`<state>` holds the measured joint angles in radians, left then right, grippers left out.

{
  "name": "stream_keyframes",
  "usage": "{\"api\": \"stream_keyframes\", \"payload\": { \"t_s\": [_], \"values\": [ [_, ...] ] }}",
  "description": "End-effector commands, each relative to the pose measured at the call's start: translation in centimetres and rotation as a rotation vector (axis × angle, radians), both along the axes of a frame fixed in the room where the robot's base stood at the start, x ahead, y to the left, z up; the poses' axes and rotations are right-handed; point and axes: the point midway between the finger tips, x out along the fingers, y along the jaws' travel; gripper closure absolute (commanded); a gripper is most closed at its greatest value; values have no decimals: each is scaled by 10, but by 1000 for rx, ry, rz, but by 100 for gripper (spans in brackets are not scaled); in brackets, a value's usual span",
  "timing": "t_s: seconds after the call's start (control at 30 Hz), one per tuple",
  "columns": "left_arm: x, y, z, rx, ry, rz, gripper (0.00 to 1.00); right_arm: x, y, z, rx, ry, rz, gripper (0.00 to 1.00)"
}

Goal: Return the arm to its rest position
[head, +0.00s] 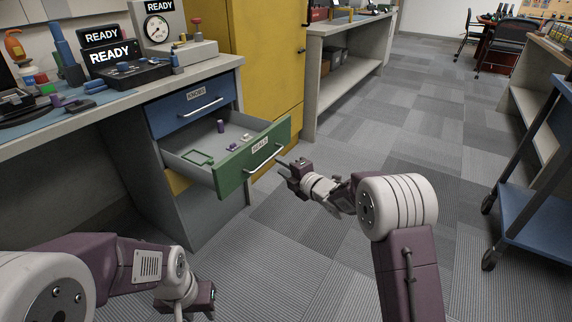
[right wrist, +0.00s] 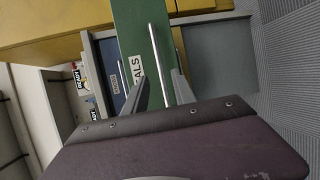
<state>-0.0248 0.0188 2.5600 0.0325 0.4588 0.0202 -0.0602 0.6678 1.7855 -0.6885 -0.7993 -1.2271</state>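My right gripper (head: 284,165) is in front of the open green drawer (head: 234,162), just right of its metal handle (head: 265,158). In the right wrist view its two fingers (right wrist: 158,90) are apart, with the handle bar (right wrist: 160,62) appearing between them. I cannot tell whether they touch it. My left gripper (head: 200,300) hangs low at the bottom left, away from the furniture. Its fingers are too unclear to judge. My right arm reaches forward with its elbow bent.
The green drawer, labelled SEALS, holds a green frame and small parts. A shut blue drawer (head: 193,105) sits above it. The workbench (head: 215,68) carries instruments reading READY. A yellow cabinet (head: 262,70) stands behind. A blue cart (head: 540,225) is at right; the floor between is clear.

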Motion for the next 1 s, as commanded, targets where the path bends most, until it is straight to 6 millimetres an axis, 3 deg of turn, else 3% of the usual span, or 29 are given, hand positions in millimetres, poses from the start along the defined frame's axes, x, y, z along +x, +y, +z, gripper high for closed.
{"api": "stream_keyframes", "payload": {
  "t_s": [0.2,0.5,0.57,0.67,0.7,0.73,0.8,0.87,1.0],
  "values": [
    [0,0,10,0,0,0,64,-18,-11,5,0,0,-1,68],
    [0,0,13,0,0,0,64,-19,-12,8,0,-2,-1,68],
    [0,0,20,0,0,0,64,-19,-12,24,0,-16,0,68],
    [0,0,38,0,0,0,64,-22,-13,77,3,-71,-3,68],
    [0,0,49,0,0,0,64,-28,-16,104,11,-88,-15,68],
    [0,0,60,0,0,0,64,-35,-22,126,17,-85,-42,68],
    [0,0,80,0,0,0,64,-56,-50,143,78,46,-181,68],
    [0,0,92,0,-1,0,64,-83,-79,130,187,244,-347,68],
    [0,0,102,0,0,0,64,-159,-123,72,450,654,-711,68]
  ]
}}
